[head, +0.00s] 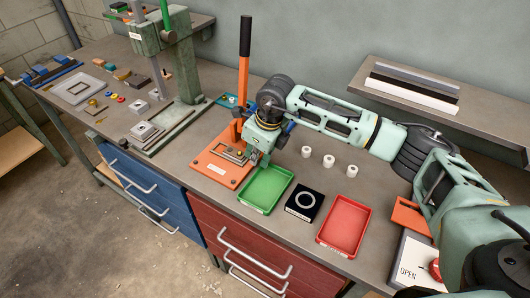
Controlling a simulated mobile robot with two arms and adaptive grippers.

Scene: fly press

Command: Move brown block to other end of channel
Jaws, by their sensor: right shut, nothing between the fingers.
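My right gripper (256,154) is shut and empty. It points down at the right side of the orange press base (208,170), close to a small metal frame or channel (229,152) on that base. A small brownish piece shows by this frame; it is too small and partly covered by my gripper to tell whether it is the brown block. I cannot tell whether my fingers touch it. Another brown piece (137,80) lies far left on the bench, apart from my gripper. My left gripper is not in view.
The press's tall black-topped orange lever (244,65) stands just behind my gripper. A green tray (266,189), a black plate with a ring (304,202) and a red tray (344,224) line the front. White cylinders (328,161) stand behind them. A green column press (182,60) is left.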

